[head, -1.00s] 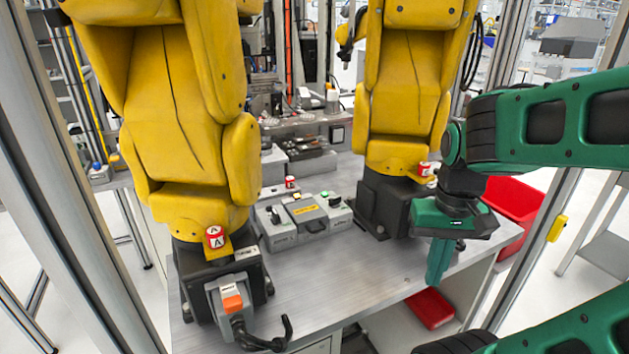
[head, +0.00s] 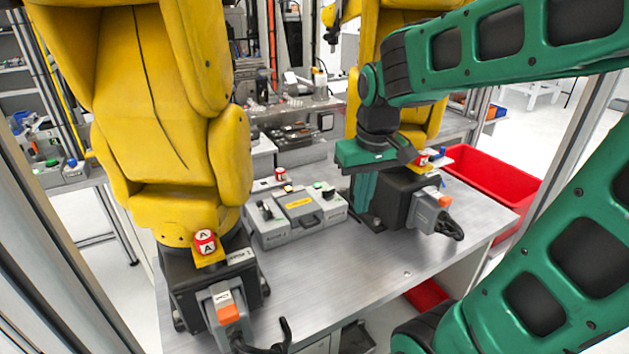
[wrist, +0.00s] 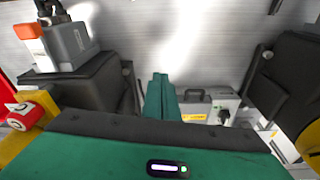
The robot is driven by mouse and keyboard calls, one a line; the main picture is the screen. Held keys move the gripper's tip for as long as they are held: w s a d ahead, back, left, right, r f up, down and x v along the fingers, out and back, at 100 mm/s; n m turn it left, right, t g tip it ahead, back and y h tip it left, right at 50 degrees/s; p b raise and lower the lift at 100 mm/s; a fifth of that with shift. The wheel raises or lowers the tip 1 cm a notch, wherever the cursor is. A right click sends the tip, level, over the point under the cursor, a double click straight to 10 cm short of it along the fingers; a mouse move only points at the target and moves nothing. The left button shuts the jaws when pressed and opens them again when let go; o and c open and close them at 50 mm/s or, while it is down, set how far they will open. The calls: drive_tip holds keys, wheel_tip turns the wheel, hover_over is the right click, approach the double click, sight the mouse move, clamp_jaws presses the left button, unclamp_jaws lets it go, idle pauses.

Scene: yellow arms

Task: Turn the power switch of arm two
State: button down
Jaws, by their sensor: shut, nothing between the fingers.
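The grey control box (head: 290,232) sits on the table between two yellow arms. The right yellow arm (head: 385,45) is partly hidden behind my green arm. My gripper (head: 361,205) is shut and empty, fingers down, just right of the box and in front of the right arm's black base (head: 400,190). In the wrist view my shut fingers (wrist: 160,92) are beside the control box (wrist: 226,102), apparently apart from it.
A grey connector with an orange cap (head: 432,208) and a black cable stands on the near side of the right base. The left yellow arm (head: 165,110) has a similar connector (head: 223,312). A red bin (head: 485,172) is beyond the table's right side. The front table middle is clear.

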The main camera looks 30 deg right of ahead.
sight(329, 193)
drive_tip(key=w+a+r+n+g, duration=0.1)
drive_tip(key=w+r+n+g, duration=0.15)
drive_tip(key=w, duration=0.95)
drive_tip(key=w+a+r+n+g, duration=0.1)
drive_tip(key=w+r+n+g, duration=0.15)
drive_tip(key=w, duration=0.95)
drive_tip(key=shift+m+t, duration=0.3)
drive_tip(key=x, duration=0.9)
drive_tip(key=shift+s+r, duration=0.1)
drive_tip(key=shift+s, duration=0.15)
drive_tip(key=s, duration=0.3)
drive_tip(key=shift+d+f, duration=0.3)
drive_tip(key=shift+f, duration=0.05)
drive_tip(key=shift+s+d, duration=0.15)
drive_tip(key=shift+s, duration=0.4)
drive_tip(key=shift+s+a+n+h, duration=0.15)
drive_tip(key=shift+a+n+h, duration=0.15)
drive_tip(key=shift+n, duration=0.6)
